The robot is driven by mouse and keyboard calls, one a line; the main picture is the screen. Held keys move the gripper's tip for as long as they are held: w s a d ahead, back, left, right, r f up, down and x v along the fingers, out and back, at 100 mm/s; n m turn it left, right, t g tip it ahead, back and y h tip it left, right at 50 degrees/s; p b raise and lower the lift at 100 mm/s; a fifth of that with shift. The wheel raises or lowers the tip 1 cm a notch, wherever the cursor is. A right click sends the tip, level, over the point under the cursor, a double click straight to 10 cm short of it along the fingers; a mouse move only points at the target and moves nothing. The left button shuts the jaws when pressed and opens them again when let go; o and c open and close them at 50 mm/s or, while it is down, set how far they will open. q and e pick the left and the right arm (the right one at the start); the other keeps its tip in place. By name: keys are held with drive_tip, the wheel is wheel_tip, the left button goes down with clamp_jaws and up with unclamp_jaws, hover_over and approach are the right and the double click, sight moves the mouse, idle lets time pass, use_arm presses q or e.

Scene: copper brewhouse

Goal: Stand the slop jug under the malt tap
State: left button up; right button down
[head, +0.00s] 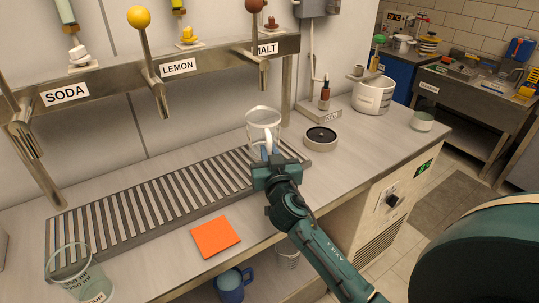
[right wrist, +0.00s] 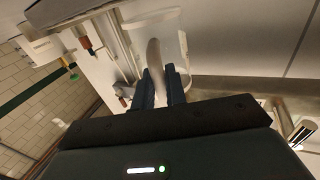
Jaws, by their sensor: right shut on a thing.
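The slop jug (head: 263,117), a clear jug with a pale handle, is upright at the right end of the slatted drip tray (head: 139,208). My right gripper (head: 267,157) is shut on its handle from the front. In the right wrist view the handle (right wrist: 154,53) runs between the two fingers (right wrist: 162,88), with the clear jug wall behind it. The malt tap (head: 254,22) has a brown ball knob and a MALT label; the jug appears below it. My left gripper is out of view.
The lemon tap (head: 148,58) and soda label (head: 64,94) are to the left. A clear lettered vessel (head: 83,281) stands front left. An orange mat (head: 215,236) lies in front of the tray.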

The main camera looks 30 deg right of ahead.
drive_tip(key=c, duration=1.4)
unclamp_jaws()
drive_tip(key=shift+s+a+f, duration=0.1)
drive_tip(key=shift+f, duration=0.7)
drive_tip(key=shift+c, duration=0.2)
drive_tip(key=shift+r+p, duration=0.75)
drive_tip(key=shift+p, duration=0.2)
drive_tip(key=shift+s+a+f+b, duration=0.2)
drive_tip(key=shift+s+b, duration=0.05)
drive_tip(key=shift+s, duration=0.2)
drive_tip(key=shift+s+a+f+b, duration=0.15)
drive_tip(key=shift+s+f+b, duration=0.1)
drive_tip(key=shift+s, duration=0.2)
drive_tip(key=r+b+v, duration=0.1)
drive_tip(key=v, duration=0.8)
drive_tip(key=shift+s+r+b, duration=0.2)
drive_tip(key=shift+s+b, duration=0.1)
drive_tip(key=shift+s, duration=0.05)
